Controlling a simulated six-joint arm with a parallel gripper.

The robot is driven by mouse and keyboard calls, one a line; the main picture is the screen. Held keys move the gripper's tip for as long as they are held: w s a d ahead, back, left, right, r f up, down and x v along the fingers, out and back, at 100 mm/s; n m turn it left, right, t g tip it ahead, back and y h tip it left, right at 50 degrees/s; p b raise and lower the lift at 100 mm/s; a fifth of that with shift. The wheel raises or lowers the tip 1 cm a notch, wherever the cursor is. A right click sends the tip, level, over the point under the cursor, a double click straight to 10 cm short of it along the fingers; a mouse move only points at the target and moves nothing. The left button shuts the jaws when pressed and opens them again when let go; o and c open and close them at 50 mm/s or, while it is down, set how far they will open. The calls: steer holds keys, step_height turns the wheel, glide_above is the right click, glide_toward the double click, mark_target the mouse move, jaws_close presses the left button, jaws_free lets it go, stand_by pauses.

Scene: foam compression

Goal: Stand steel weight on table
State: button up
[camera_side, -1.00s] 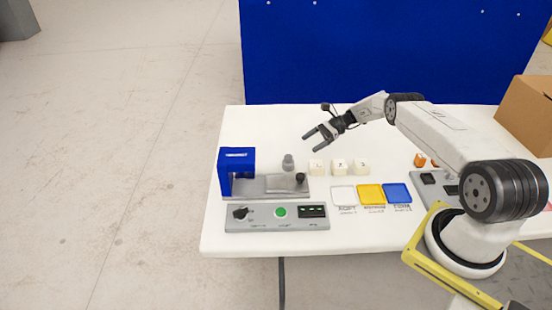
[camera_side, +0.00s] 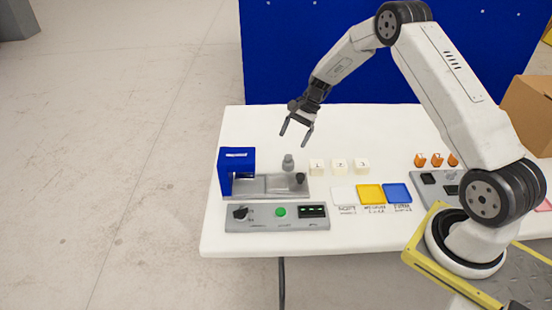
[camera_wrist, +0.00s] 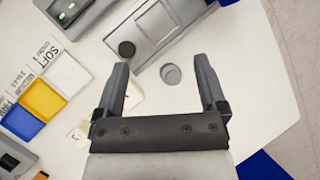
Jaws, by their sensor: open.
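The steel weight (camera_side: 288,162) is a small grey knobbed cylinder standing upright on the white table (camera_side: 330,225), just behind the press plate. In the wrist view the weight (camera_wrist: 171,74) shows from above as a grey round, between and beyond the fingertips. My gripper (camera_side: 297,132) is open and empty, pointing down above and slightly behind the weight, apart from it. Its two fingers also show in the wrist view (camera_wrist: 162,68).
A blue press (camera_side: 237,165) with a grey plate and black knob stands left of the weight. Numbered white foam blocks (camera_side: 339,167) stand close on its right. A control panel (camera_side: 277,218), coloured trays (camera_side: 370,194) and orange pieces (camera_side: 437,160) are farther off. Table behind the weight is clear.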

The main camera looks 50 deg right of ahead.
steer(key=s+a+r+n+t+h, duration=0.1)
steer(key=s+a+r+n+h, duration=0.2)
steer(key=s, duration=0.7)
steer(key=s+a+r+n+t+h, duration=0.1)
steer(key=s+a+r+n+h, duration=0.2)
steer(key=s+a+r+n, duration=0.3)
steer(key=s+a+n, duration=0.3)
steer(key=s+n, duration=0.2)
steer(key=n, duration=0.1)
steer(key=shift+s+a+r+h, duration=0.3)
steer(key=shift+a+r, duration=0.05)
steer(key=shift+r, duration=0.05)
